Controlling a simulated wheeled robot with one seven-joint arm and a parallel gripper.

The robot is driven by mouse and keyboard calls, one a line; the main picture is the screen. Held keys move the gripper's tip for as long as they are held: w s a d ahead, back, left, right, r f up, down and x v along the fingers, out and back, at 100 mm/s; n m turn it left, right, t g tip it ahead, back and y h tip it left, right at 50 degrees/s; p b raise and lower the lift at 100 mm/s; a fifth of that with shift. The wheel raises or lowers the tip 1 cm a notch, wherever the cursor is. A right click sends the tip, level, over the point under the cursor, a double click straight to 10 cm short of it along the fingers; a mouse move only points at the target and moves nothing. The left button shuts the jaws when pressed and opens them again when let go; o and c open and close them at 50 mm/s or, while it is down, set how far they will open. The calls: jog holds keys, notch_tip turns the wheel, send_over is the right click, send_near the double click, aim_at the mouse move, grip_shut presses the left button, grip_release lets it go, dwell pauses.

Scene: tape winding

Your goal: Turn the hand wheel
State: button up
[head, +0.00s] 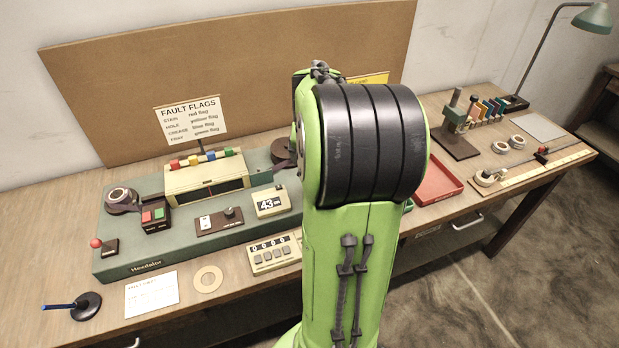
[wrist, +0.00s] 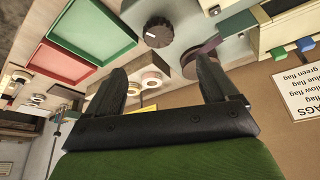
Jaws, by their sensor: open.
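In the wrist view, a round dark knob with a ridged rim (wrist: 157,32), which looks like the hand wheel, sits on the grey-green machine. My gripper (wrist: 160,70) is open and empty, with one finger on each side of the picture. The knob lies beyond the fingertips, between them in the picture and apart from them. In the head view, my green arm hides the knob and my gripper. The machine's grey-green base (head: 125,262) shows to the left of the arm.
A dark tape reel (wrist: 198,60) is close to the right finger in the wrist view. A red tray (head: 437,180) and a green tray (wrist: 92,28) lie beside the machine. A fault-flags sign (head: 190,118) stands behind it. A counter (head: 272,254) is in front.

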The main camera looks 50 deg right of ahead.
jog(key=b+x, duration=0.2)
jog(key=x, duration=1)
jog(key=shift+d+f, duration=0.15)
jog(key=shift+f, duration=0.2)
jog(key=c, duration=1.1)
jog(key=shift+o, duration=0.2)
jog(key=shift+n, duration=0.4)
